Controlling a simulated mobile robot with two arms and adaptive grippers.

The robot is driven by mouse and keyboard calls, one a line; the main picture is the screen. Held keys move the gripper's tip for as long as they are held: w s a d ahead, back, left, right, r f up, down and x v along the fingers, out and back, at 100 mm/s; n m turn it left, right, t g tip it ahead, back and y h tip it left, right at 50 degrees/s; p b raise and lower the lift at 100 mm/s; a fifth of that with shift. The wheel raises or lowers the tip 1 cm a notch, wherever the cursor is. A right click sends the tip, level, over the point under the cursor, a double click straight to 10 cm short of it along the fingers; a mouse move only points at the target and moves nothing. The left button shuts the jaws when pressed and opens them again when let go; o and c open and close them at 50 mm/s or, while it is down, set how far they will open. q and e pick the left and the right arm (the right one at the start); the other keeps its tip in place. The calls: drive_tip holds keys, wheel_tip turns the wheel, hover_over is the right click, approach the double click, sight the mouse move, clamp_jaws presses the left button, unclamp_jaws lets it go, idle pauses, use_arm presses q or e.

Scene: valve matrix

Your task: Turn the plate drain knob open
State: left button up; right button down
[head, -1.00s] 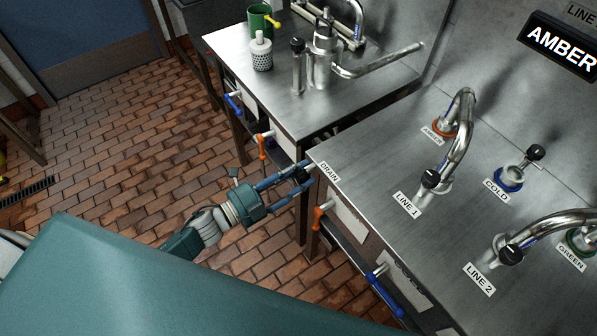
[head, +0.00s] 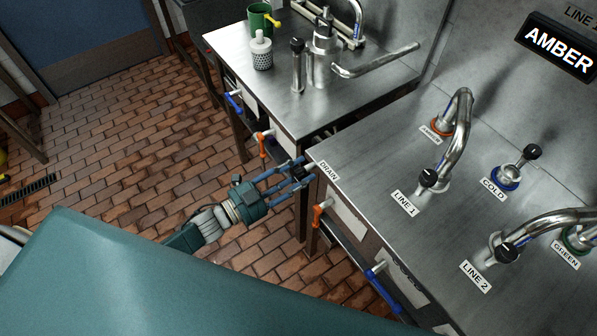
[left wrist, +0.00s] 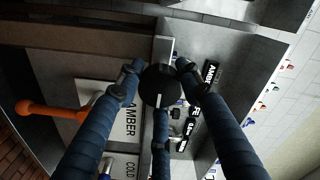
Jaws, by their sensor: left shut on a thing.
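A round black knob (left wrist: 158,85) with a pale pointer stripe sits in the middle of the left wrist view. The stripe points toward the bottom of that picture. My left gripper (head: 302,171) is at the front-left corner of the near counter, by the DRAIN label (head: 329,171). In the left wrist view its blue fingers (left wrist: 158,72) are shut on the knob, with dark tips against its sides. The fingers partly cover the knob in the head view. My right gripper is not in view.
The near steel counter (head: 375,190) carries curved taps and the LINE 1 (head: 406,202) and LINE 2 (head: 477,278) labels. Orange (head: 318,214) and blue (head: 383,290) handles stick out below its front edge. The brick floor (head: 130,150) to the left is clear.

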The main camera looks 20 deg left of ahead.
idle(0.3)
use_arm(q)
drive_tip(key=o, duration=1.1)
drive_tip(key=shift+o, duration=0.2)
drive_tip(key=v, duration=1.2)
